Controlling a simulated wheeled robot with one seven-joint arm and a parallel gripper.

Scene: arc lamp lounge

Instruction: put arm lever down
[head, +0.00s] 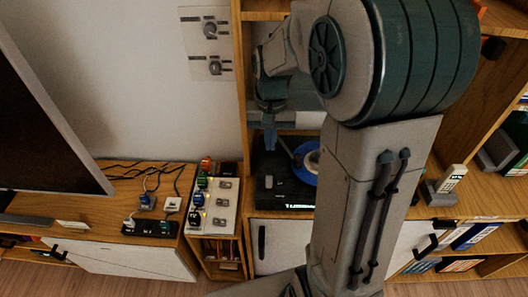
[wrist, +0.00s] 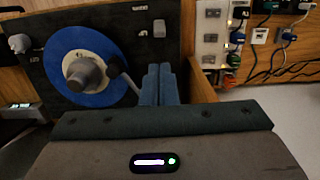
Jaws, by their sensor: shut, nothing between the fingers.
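A black record player (head: 268,194) sits on the wooden unit, partly hidden behind my arm in the head view. It carries a blue disc (wrist: 62,52) with a grey knob-like centre (wrist: 84,76). A dark grey arm piece (wrist: 119,72) lies at the disc's edge, close beside my fingers. Small pale controls stand on the deck, one at the top (wrist: 159,28) and one at the left (wrist: 20,43). I cannot tell which part is the arm lever. My gripper (wrist: 159,84) is shut and empty over the deck; it also shows in the head view (head: 270,138). Contact with the arm piece is unclear.
A wooden divider (head: 242,120) rises left of the player. Beyond it are a switch panel (head: 222,210) with plugs, a power strip (head: 150,228) and cables. A cordless phone (head: 447,184) stands at the right. A large screen (head: 40,120) is at the left.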

